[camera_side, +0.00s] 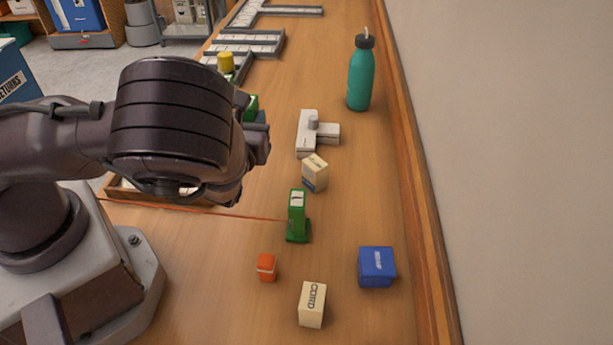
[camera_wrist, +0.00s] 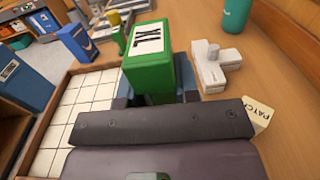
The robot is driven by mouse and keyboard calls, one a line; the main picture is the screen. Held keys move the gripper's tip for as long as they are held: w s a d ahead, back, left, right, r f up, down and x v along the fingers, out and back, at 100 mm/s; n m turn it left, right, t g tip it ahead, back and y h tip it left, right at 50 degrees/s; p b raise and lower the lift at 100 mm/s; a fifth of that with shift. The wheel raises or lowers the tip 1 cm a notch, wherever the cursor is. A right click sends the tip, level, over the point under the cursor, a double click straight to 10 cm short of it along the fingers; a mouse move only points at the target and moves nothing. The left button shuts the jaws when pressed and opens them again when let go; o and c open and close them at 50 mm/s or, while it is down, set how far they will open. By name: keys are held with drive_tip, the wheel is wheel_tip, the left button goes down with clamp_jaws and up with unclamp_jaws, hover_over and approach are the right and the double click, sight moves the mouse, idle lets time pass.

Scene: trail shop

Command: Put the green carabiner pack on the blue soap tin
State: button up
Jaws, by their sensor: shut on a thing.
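My gripper (camera_side: 259,125) is shut on a green box (camera_wrist: 150,72) with a white label bearing dark marks that look like "XL". In the side view only a bit of this green box (camera_side: 251,107) shows behind my wrist. I cannot tell whether it is the carabiner pack. Another green item (camera_side: 297,216) with a white, dark-marked label and a wider foot stands on the bench, apart from my gripper. A blue box (camera_side: 376,268) with small white lettering, likely the soap tin, sits at the front right, its top bare.
A cream box (camera_side: 314,173), a cream "CORD" box (camera_side: 312,305) and a small orange box (camera_side: 267,267) stand nearby. The wrist view shows a tiled wooden tray (camera_wrist: 62,122) and another blue item (camera_wrist: 77,43).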

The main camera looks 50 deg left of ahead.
drive_tip(key=s+d+r, duration=0.3)
drive_tip(key=d, duration=0.5)
drive_tip(key=s+d+r, duration=0.2)
drive_tip(key=s+d, duration=0.1)
drive_tip(key=d, duration=0.5)
drive_tip(key=s+d+r, duration=0.2)
drive_tip(key=d+r, duration=0.1)
drive_tip(key=d, duration=0.4)
hover_over(378, 260)
drive_tip(key=shift+y, duration=0.3)
wheel_tip(378, 260, down, 10)
drive_tip(key=shift+r, duration=0.1)
drive_tip(key=shift+f, duration=1.5)
drive_tip(key=shift+f, duration=0.1)
drive_tip(key=o, duration=1)
